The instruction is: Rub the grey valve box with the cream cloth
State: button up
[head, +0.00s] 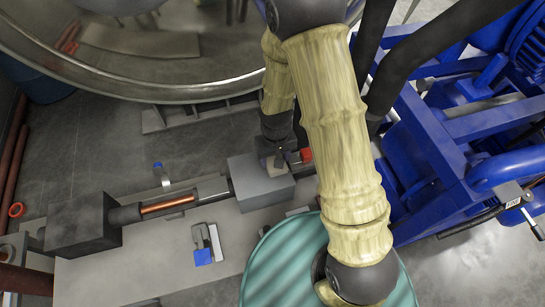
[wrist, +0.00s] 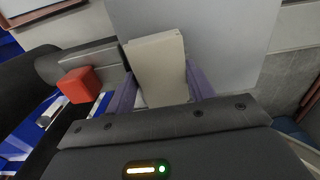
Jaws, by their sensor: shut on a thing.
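The grey valve box (head: 262,190) sits on the pipe line in the middle of the head view. Its flat, pale grey face fills the upper part of the wrist view (wrist: 225,35). My gripper (head: 274,152) is over the back right part of the box, pointing down. It is shut on the cream cloth (wrist: 158,65), which is a folded, block-like pad between the two purple fingers. The cloth also shows as a small patch in the head view (head: 272,163), at the box top. I cannot tell whether it presses on the box or hovers just above.
A red block-shaped fitting (wrist: 78,85) is close left of my gripper. A darker box (head: 80,222) and a copper-coloured rod (head: 168,204) lie left along the line. A blue-and-grey item (head: 203,250) lies in front. A teal drum (head: 265,270) and blue machinery (head: 430,160) stand right.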

aim_at(240, 172)
jog(key=shift+w+d+r, duration=0.25)
jog(key=shift+w+d, duration=0.1)
jog(key=shift+o, duration=0.2)
jog(key=shift+s+a+r, duration=0.1)
jog(key=shift+s+a, duration=0.15)
jog(key=shift+a, duration=0.35)
jog(key=shift+s+a, duration=0.2)
jog(key=shift+a, duration=0.4)
jog(key=shift+s+a, duration=0.15)
jog(key=shift+a, duration=0.4)
jog(key=shift+a, duration=0.1)
jog(key=shift+s+a+f+p, duration=0.1)
jog(key=shift+s+a, duration=0.05)
jog(key=shift+a, duration=0.5)
jog(key=shift+s+a+f+p, duration=0.1)
jog(key=shift+s+a, duration=0.1)
jog(key=shift+a, duration=0.4)
jog(key=shift+s+a+f+p, duration=0.1)
jog(key=shift+s+a, duration=0.05)
jog(key=shift+a, duration=0.5)
jog(key=shift+s+a+f, duration=0.1)
jog(key=shift+s+a, duration=0.15)
jog(key=shift+a, duration=0.75)
jog(key=shift+s+a, duration=0.2)
jog(key=shift+a, duration=0.8)
